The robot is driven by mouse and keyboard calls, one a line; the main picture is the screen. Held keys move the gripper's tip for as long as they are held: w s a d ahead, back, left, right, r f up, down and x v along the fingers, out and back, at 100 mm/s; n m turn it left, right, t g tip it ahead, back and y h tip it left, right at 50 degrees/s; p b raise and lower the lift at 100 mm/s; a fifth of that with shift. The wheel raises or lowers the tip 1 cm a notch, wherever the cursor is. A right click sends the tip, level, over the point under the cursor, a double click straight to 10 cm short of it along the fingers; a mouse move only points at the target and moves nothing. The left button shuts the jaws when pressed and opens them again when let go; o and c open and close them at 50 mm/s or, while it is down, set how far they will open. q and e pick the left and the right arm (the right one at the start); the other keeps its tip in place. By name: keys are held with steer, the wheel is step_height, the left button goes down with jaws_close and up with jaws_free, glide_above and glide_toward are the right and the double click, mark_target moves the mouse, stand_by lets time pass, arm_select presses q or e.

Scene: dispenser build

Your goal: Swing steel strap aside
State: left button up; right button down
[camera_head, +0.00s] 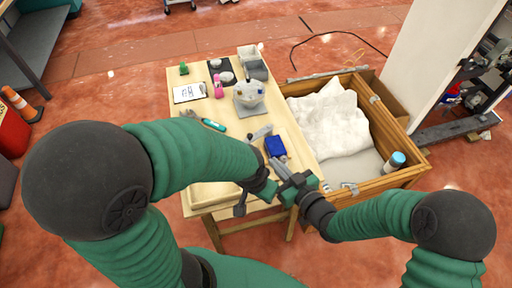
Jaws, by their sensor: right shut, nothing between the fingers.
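A narrow grey metal strip (315,75) lies along the back edge of the open wooden crate (400,172); I cannot tell for sure that it is the steel strap. Small metal fittings (347,188) sit at the crate's front edge. My right gripper (278,164) is shut and empty, over the table's front right part, left of the crate and apart from the strip. My arms hide part of the table front.
The crate holds white crumpled material (330,118) and a blue-capped can (395,162). A white panel stands right.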

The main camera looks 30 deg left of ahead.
mark_target(248, 137)
steer(key=x, duration=1.2)
steer(key=shift+w+b, duration=0.1)
steer(key=shift+b, duration=0.2)
steer(key=shift+a+f+b, duration=0.25)
steer(key=shift+a+b, duration=0.3)
steer(key=shift+b, duration=0.25)
steer(key=shift+a+r, duration=0.1)
steer(key=shift+a, duration=0.2)
steer(key=shift+r, duration=0.1)
